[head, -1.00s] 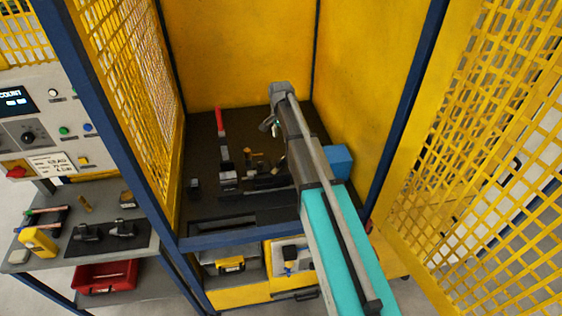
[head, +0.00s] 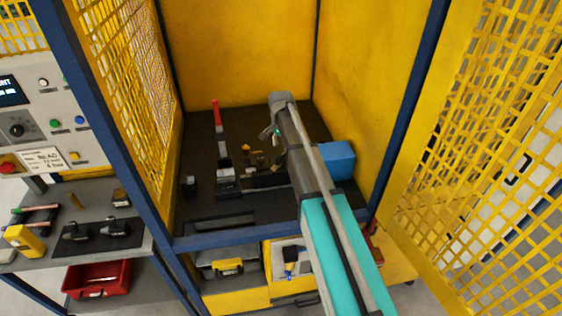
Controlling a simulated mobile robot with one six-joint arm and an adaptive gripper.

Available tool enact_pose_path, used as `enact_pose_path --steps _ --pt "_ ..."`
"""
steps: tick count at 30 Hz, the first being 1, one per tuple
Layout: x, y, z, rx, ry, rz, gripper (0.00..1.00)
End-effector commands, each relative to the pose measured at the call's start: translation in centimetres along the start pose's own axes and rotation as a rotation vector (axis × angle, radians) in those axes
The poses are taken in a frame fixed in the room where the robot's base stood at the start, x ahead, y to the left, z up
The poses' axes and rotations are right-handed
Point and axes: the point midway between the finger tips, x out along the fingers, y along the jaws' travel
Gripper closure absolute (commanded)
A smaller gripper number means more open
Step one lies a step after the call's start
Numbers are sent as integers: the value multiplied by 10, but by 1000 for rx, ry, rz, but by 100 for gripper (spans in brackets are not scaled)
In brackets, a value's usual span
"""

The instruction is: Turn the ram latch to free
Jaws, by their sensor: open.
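My arm reaches into the yellow cage, and my gripper (head: 272,132) hangs from its far end over the dark bench. It is open, small in the view and partly hidden by the arm's end; I see nothing held. A red upright lever (head: 216,113) stands at the back left of the bench, left of my gripper and apart from it. Small brass-coloured parts (head: 253,155) lie left of my gripper and a little nearer the camera. I cannot tell which part is the ram latch or how it is turned. My arm hides part of the bench.
A blue box (head: 336,160) stands right of my arm. Dark blue posts (head: 398,120) and a front rail (head: 250,235) frame the cage opening. A control panel (head: 40,115) and a side table (head: 90,190) stand at left. A mesh door (head: 470,150) hangs open at right.

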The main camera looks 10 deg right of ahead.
Motion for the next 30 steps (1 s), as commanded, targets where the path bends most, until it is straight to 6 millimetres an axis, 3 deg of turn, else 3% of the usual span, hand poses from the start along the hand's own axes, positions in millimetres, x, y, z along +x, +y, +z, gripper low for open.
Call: enact_pose_path --steps 18,30 --pt "50 0 0 0 0 0 43" --pt "65 0 0 0 0 0 43"
